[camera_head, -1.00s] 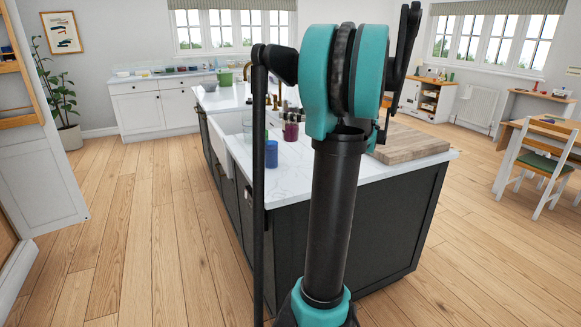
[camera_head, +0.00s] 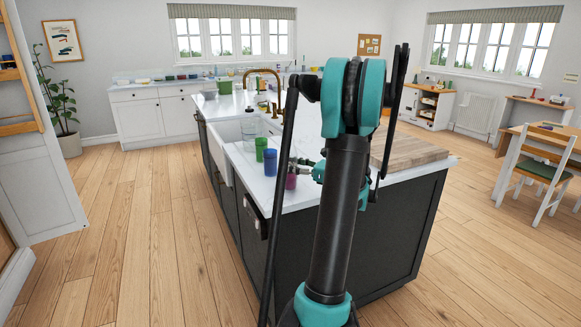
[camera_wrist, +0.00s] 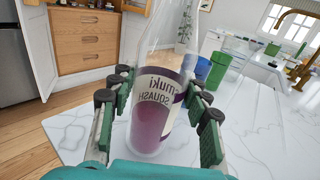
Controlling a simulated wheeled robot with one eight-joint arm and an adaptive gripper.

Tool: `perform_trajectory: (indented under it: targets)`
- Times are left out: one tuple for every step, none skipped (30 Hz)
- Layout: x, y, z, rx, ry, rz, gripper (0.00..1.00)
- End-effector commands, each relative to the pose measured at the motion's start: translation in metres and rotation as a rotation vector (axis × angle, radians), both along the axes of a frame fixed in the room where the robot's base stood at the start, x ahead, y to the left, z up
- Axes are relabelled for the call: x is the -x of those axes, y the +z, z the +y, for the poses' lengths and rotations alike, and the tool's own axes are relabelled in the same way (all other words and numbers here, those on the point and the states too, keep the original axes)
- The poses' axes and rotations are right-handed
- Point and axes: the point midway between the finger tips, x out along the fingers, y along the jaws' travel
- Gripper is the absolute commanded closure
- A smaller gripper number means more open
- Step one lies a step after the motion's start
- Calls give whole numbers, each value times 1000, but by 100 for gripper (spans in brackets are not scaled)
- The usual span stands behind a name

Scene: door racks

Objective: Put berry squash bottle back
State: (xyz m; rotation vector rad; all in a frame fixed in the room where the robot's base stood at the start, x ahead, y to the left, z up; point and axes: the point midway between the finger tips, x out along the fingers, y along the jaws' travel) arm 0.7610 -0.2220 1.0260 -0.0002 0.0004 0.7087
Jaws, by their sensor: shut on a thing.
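The berry squash bottle (camera_wrist: 152,110) is clear, with purple liquid and a label reading "SQUASH". It fills the middle of the wrist view, about upright, its top cut off. My gripper (camera_wrist: 158,106) is shut on its lower body, with dark green pads on both sides. In the head view the bottle's purple part (camera_head: 291,181) shows near the island's left edge, beside my gripper (camera_head: 302,166), which is partly hidden by my arm. I cannot tell whether the bottle's base touches the worktop.
A blue cup (camera_head: 270,162) and a green cup (camera_head: 261,149) stand close to the bottle on the white island worktop (camera_head: 240,158). A sink (camera_head: 229,135) with a brass tap lies behind. A wooden board (camera_head: 410,151) is at right. Floor left of the island is clear.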

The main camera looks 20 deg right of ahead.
Motion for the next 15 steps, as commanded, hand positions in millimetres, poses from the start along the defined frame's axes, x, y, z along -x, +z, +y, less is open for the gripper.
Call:
perform_trajectory:
  targets:
    - [0, -4, 0, 0, 0, 0, 94]
    - [0, -5, 0, 0, 0, 0, 94]
    - [0, -6, 0, 0, 0, 0, 94]
    - [0, -6, 0, 0, 0, 0, 94]
    - [0, -6, 0, 0, 0, 0, 94]
    - [0, -6, 0, 0, 0, 0, 94]
    - [0, -6, 0, 0, 0, 0, 94]
    - [0, -6, 0, 0, 0, 0, 94]
    - [0, -6, 0, 0, 0, 0, 94]
    - [0, -6, 0, 0, 0, 0, 94]
    - [0, -6, 0, 0, 0, 0, 94]
    - [0, -7, 0, 0, 0, 0, 94]
    - [0, -8, 0, 0, 0, 0, 94]
    - [0, -9, 0, 0, 0, 0, 94]
    - [0, -8, 0, 0, 0, 0, 49]
